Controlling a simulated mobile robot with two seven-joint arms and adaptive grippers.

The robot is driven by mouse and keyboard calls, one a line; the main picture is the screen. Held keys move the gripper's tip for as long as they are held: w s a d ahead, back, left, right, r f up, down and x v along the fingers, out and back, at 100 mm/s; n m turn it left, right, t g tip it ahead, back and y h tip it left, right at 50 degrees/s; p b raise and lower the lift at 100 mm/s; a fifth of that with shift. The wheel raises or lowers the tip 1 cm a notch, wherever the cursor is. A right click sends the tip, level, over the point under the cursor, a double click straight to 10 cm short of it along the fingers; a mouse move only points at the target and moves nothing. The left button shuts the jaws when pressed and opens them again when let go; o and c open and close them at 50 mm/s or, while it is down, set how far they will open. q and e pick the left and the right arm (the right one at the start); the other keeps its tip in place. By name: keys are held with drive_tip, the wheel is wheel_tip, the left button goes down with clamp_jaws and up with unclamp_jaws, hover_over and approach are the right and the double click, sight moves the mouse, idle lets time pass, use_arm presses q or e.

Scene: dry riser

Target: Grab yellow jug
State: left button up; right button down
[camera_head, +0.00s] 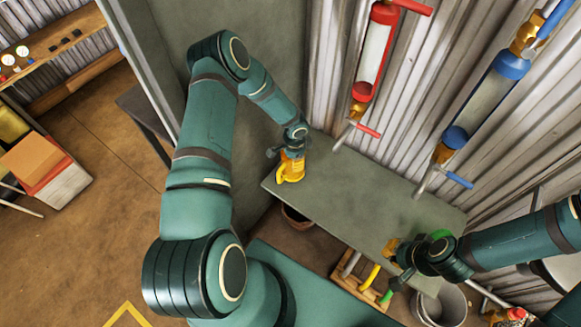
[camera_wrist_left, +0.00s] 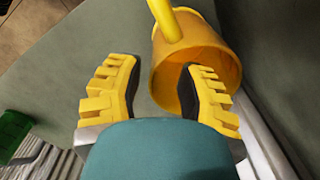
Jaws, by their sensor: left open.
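The yellow jug (camera_head: 289,172) stands upright at the left end of the grey-green bench (camera_head: 345,190). My left gripper (camera_head: 293,150) is right above it and partly covers its top. In the left wrist view the jug (camera_wrist_left: 192,42) shows its open mouth and its handle, which points to the top of the picture. My left gripper (camera_wrist_left: 160,98) is open there. Its right finger overlaps the jug's mouth and its left finger is outside the jug; I cannot tell how deep they reach. My right gripper (camera_head: 393,262) is at the bench's front right, its fingers hard to make out.
A green object (camera_head: 441,235) is partly hidden behind my right wrist. Red (camera_head: 375,50) and blue (camera_head: 488,100) cylinders with pipes and handles line the corrugated wall. A wooden rack (camera_head: 360,275) and a bucket (camera_head: 440,305) are below the bench front. The bench's middle is clear.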

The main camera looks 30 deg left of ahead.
sight(286, 170)
use_arm(q)
drive_tip(key=f, duration=0.2)
drive_tip(key=d+f, duration=0.1)
drive_tip(key=f, duration=0.1)
drive_tip(key=shift+f+b, duration=0.35)
drive_tip(key=shift+b, duration=0.05)
clamp_jaws()
